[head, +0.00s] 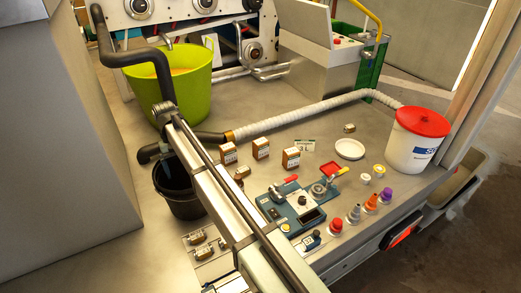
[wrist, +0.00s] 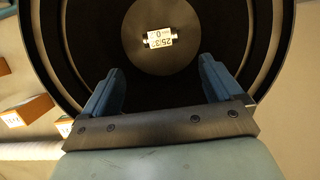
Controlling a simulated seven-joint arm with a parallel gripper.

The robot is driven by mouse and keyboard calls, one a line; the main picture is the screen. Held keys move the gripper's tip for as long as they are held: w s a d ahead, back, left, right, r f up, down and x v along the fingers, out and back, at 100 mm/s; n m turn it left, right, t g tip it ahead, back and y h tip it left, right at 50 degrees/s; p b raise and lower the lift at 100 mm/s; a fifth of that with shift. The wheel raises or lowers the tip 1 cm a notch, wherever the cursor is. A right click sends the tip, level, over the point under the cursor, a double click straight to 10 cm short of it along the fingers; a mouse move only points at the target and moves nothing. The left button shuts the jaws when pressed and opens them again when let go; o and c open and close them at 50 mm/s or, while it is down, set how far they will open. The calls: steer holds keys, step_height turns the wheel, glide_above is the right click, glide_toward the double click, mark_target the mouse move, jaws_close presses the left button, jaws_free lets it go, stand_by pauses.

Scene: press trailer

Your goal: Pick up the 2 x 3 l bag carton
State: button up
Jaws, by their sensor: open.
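Several small brown cartons with white labels stand on the bench in the head view: a left one (head: 228,153), a middle one (head: 260,149) and a right one (head: 291,159). Their print is too small to tell which is the 2 x 3 l bag carton. Orange-brown cartons also show at the left of the wrist view, one (wrist: 30,110) lower left and one (wrist: 64,126) close to my gripper. My gripper (wrist: 160,68) is open and empty above a black bucket (wrist: 48,45). In the head view my arm hides much of that area.
The black bucket (head: 182,205) stands below my arm; a small labelled piece (wrist: 160,38) shows at its middle. A green tub (head: 190,88), white hose (head: 310,106), blue device (head: 285,208) and red-lidded white bucket (head: 415,150) surround the cartons. A white dish (head: 349,149) lies right.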

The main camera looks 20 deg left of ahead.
steer(key=shift+o, duration=0.3)
steer(key=s+d+r+n+y, duration=0.1)
steer(key=d+r+n+y, duration=0.25)
steer(key=d+r, duration=0.4)
steer(key=m+t+y, duration=0.2)
steer(key=m+t, duration=0.1)
steer(key=t, duration=0.2)
glide_toward(261, 141)
steer(key=shift+n, duration=0.25)
steer(key=x, duration=0.7)
steer(key=shift+x, duration=2.95)
steer(key=shift+s, duration=0.15)
steer(key=shift+c, duration=0.3)
steer(key=c, duration=1.1)
